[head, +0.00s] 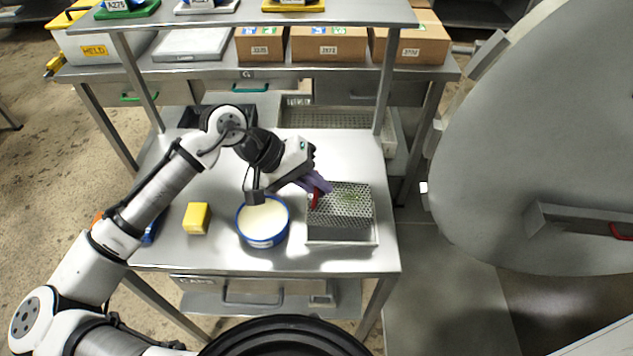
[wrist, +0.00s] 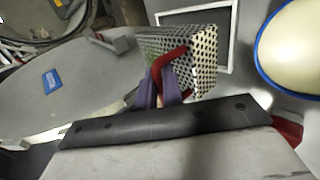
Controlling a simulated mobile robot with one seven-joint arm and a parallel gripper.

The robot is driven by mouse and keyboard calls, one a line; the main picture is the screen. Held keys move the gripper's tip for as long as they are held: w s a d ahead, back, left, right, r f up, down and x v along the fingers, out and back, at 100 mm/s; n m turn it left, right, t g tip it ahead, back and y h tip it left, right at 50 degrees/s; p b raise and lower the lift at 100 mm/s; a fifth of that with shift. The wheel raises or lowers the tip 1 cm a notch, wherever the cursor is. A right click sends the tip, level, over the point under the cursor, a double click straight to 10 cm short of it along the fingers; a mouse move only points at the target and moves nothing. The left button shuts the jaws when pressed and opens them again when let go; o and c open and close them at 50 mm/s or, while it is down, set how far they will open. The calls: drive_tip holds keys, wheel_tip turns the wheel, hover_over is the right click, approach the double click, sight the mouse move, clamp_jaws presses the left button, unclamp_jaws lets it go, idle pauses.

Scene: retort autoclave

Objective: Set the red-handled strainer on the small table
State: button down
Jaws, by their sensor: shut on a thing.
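The strainer is a perforated metal box (head: 352,207) with a red handle (head: 316,198), at the right of the small steel table (head: 210,250). It also shows in the wrist view (wrist: 203,60), with its red handle (wrist: 170,58) between the purple fingers. My gripper (head: 318,186) is shut on that handle at the strainer's left side; it also shows in the wrist view (wrist: 160,88). The strainer is over a white-edged square (head: 376,240) on the tabletop. I cannot tell whether its underside touches anything.
A blue-rimmed bowl of pale contents (head: 263,219) stands just left of the strainer, and a yellow block (head: 196,218) farther left. A bench with cardboard boxes (head: 328,45) is behind. A large round grey door (head: 540,140) stands to the right.

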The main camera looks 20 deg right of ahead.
sight(310, 197)
drive_tip(key=shift+f+b, duration=1.7)
drive_tip(key=shift+f, duration=0.8)
drive_tip(key=shift+s, duration=0.1)
drive_tip(key=c, duration=1.5)
unclamp_jaws()
drive_tip(key=shift+o, duration=0.2)
